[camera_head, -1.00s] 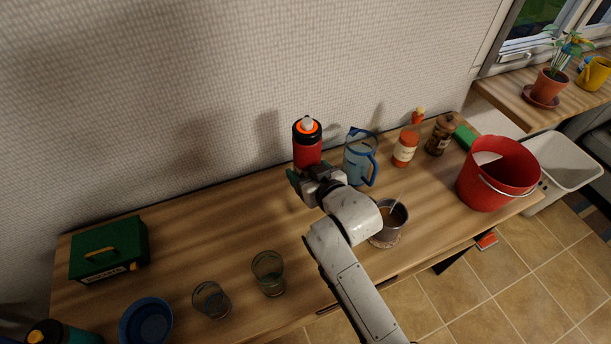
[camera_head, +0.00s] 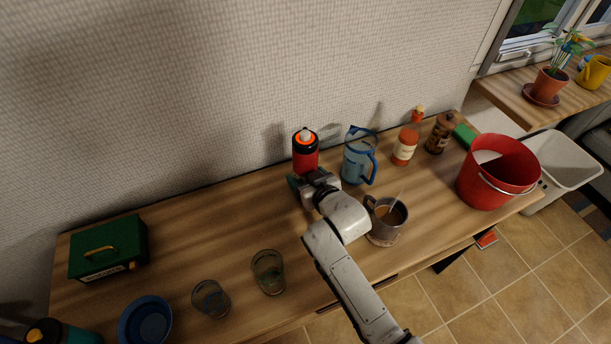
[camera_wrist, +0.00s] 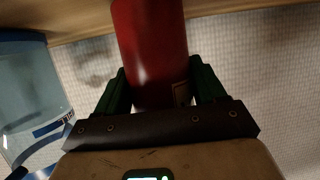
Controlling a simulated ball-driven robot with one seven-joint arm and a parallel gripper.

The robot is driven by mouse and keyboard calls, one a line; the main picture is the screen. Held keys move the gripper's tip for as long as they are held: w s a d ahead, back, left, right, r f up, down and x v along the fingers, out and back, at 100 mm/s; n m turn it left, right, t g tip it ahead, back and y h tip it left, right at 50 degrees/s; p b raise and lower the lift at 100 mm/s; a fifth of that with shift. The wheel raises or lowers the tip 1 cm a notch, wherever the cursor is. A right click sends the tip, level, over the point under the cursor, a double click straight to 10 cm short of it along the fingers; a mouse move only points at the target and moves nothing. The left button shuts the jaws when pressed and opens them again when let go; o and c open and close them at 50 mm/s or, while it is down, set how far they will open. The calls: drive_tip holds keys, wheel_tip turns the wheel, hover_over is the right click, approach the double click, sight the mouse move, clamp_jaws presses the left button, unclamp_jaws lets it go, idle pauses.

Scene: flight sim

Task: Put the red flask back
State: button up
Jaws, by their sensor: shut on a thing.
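The red flask (camera_head: 305,161) has a dark cap with an orange ring and a light spout. It stands upright near the wall at the back of the wooden table (camera_head: 215,225). My gripper (camera_head: 307,181) is shut on the flask's body. In the wrist view my gripper's two green fingers (camera_wrist: 160,88) lie on either side of the red flask body (camera_wrist: 152,45). Whether the flask's base touches the table is hidden by my gripper.
A blue-trimmed jug (camera_head: 357,160) stands close right of the flask. A mug (camera_head: 384,215), sauce bottle (camera_head: 405,146), brown jar (camera_head: 440,134) and red bucket (camera_head: 497,175) are further right. Two glasses (camera_head: 268,272) (camera_head: 210,299), a blue bowl (camera_head: 146,321) and a green box (camera_head: 108,247) are left.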

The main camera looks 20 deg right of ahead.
drive_tip(key=o, duration=1.5)
drive_tip(key=shift+f, duration=0.15)
drive_tip(key=shift+o, duration=0.2)
drive_tip(key=shift+r, duration=0.3)
drive_tip(key=a+v, duration=0.1)
drive_tip(key=v, duration=1.1)
drive_tip(key=shift+d, duration=0.4)
